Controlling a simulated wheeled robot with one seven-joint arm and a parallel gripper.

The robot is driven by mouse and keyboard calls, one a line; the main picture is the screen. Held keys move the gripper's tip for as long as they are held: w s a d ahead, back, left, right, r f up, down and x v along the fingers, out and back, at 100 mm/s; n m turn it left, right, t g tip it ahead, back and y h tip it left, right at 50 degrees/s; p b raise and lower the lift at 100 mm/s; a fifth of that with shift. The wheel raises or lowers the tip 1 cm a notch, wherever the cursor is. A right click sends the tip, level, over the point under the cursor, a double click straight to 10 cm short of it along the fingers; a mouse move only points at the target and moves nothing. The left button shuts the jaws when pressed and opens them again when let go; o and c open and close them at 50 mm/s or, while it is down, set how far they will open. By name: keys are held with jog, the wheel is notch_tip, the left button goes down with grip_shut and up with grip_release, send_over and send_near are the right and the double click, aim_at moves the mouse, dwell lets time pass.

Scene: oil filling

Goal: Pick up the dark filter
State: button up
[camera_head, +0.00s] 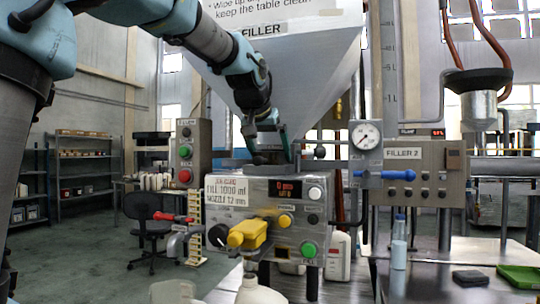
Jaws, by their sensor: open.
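I cannot tell for certain which thing is the dark filter. A small dark piece (265,158) sits at the top of the filler's control box (228,190), right below my gripper (268,143). A wide dark round piece (478,80) sits above a metal cone at the upper right, well away from my gripper. My gripper points down in front of the large hopper (300,75). It is open, and its fingertips are small and partly merge with the dark parts below, so contact is unclear.
A gauge (366,135) stands right of the hopper. A blue-white bottle (398,245), a dark pad (470,278) and a green tray (520,275) are on the right table.

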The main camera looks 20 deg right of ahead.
jog(key=shift+w+f, duration=0.1)
jog(key=shift+f, duration=0.05)
jog(key=c, duration=1.4)
